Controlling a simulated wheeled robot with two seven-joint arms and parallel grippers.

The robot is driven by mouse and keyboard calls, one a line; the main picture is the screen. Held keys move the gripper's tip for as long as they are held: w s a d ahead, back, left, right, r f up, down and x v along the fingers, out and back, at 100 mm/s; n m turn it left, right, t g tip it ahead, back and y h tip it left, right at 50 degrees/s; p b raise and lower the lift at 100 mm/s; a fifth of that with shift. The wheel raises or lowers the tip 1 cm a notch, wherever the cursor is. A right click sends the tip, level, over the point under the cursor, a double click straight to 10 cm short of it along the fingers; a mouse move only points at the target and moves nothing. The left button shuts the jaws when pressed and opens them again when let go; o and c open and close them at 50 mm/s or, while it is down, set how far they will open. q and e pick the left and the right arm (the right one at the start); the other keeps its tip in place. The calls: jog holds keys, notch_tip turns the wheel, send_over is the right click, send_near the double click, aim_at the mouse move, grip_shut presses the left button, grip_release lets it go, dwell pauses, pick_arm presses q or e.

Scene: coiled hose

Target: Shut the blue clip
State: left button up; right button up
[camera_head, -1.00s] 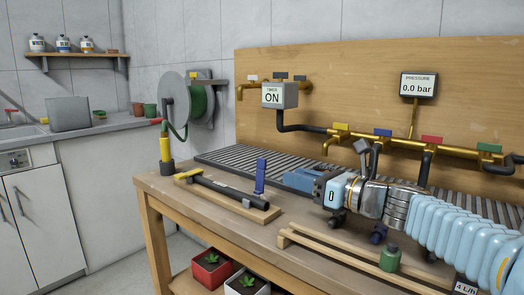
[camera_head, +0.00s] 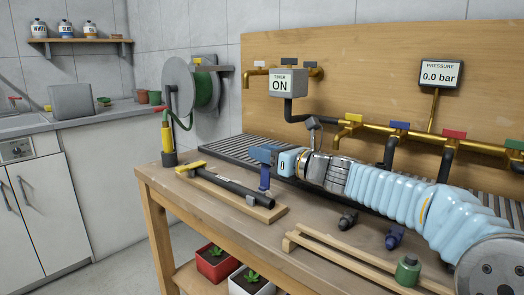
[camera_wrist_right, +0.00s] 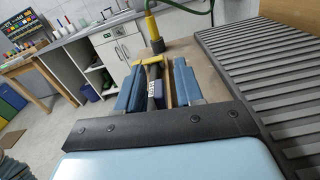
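In the right wrist view, the two blue fingers of my right gripper (camera_wrist_right: 158,86) are apart. I cannot tell whether a finger touches the clip. My left gripper is not in view.
A yellow-and-black nozzle (camera_head: 167,145) stands at the bench's left corner. A grey grate (camera_head: 225,150) runs behind.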

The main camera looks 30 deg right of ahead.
jog(key=shift+w+a, duration=0.2)
jog(key=shift+w, duration=0.2)
jog(key=shift+c, duration=0.4)
grip_shut()
